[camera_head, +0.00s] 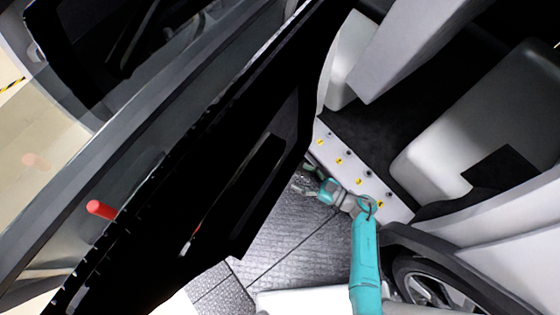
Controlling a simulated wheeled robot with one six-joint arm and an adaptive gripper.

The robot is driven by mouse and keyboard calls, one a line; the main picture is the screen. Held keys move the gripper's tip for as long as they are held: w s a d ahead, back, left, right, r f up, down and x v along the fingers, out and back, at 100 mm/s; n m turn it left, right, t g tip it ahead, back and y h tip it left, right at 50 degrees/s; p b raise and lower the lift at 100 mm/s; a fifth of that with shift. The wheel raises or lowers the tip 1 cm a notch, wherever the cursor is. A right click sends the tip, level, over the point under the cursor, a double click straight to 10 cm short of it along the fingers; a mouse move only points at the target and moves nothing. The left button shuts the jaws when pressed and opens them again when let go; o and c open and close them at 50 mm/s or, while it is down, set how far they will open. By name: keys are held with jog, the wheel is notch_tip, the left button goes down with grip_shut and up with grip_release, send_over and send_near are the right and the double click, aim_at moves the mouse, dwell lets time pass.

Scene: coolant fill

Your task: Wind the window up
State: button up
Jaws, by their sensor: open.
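An open car door (215,160) with a black inner panel runs diagonally across the left half of the view. Its window switch or winder cannot be made out on the dark panel. My gripper (302,181) is open and appears empty, at the end of the teal arm. It is in the gap between the door's inner side and the car's sill, low near the floor, apart from the visible panel edge. Its fingertips are small and dark here.
The white sill (360,180) with several yellow marks lies right of my gripper. Light seats (440,155) and a wheel (430,285) are further right. A red cylinder (101,209) is at the door's left side. Grey textured floor (295,235) shows below the gap.

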aim_at(277, 164)
jog(key=x, duration=0.9)
jog(key=shift+w+a, duration=0.2)
jog(key=shift+a, duration=0.05)
jog(key=c, duration=1.2)
jog(key=shift+o, duration=0.2)
